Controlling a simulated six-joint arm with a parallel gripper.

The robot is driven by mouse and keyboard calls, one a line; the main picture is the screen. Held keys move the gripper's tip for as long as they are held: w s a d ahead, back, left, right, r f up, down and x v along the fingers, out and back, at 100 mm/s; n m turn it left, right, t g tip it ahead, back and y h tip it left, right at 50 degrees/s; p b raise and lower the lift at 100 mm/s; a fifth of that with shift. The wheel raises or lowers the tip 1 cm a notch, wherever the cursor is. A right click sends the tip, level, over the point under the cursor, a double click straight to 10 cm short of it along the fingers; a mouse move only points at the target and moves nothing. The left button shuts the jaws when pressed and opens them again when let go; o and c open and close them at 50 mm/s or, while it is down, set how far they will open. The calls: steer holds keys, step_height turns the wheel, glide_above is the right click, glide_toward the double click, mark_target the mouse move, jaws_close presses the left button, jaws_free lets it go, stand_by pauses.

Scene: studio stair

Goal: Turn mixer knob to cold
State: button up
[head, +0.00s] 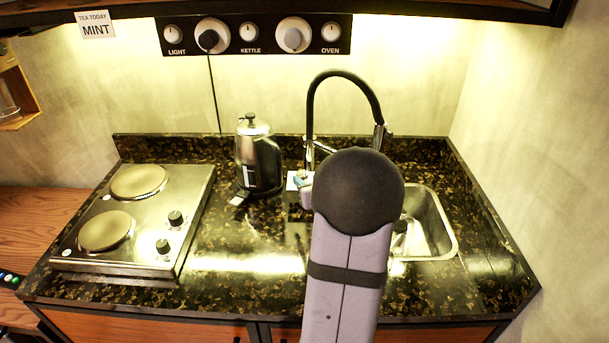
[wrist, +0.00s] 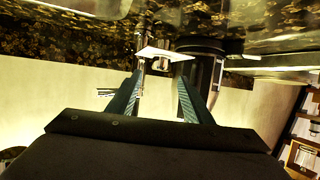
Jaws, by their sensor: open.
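The sink mixer is a chrome tap (head: 310,153) with a tall black hose spout (head: 345,76), at the back of the counter. A short chrome lever slants right from its body; my arm hides the lower part, so I cannot tell the knob's setting. My gripper (wrist: 158,80) is open, with two dark ribbed fingers and nothing seen held between them. In the wrist view, which looks upside down, a white square card (wrist: 165,54) and a slim chrome post (wrist: 140,46) lie beyond the fingertips. I cannot tell whether the fingers touch the mixer.
A steel kettle (head: 258,158) stands left of the tap and also shows in the wrist view (wrist: 205,75). A two-plate hob (head: 190,205) is at left. The sink (head: 440,225) is at right, partly behind my arm. A knob panel (head: 270,48) is on the wall above.

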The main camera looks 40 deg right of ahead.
mark_target(302, 173)
steer(key=shift+p+x, duration=0.3)
steer(key=shift+x, duration=2.5)
steer(key=c, duration=1.1)
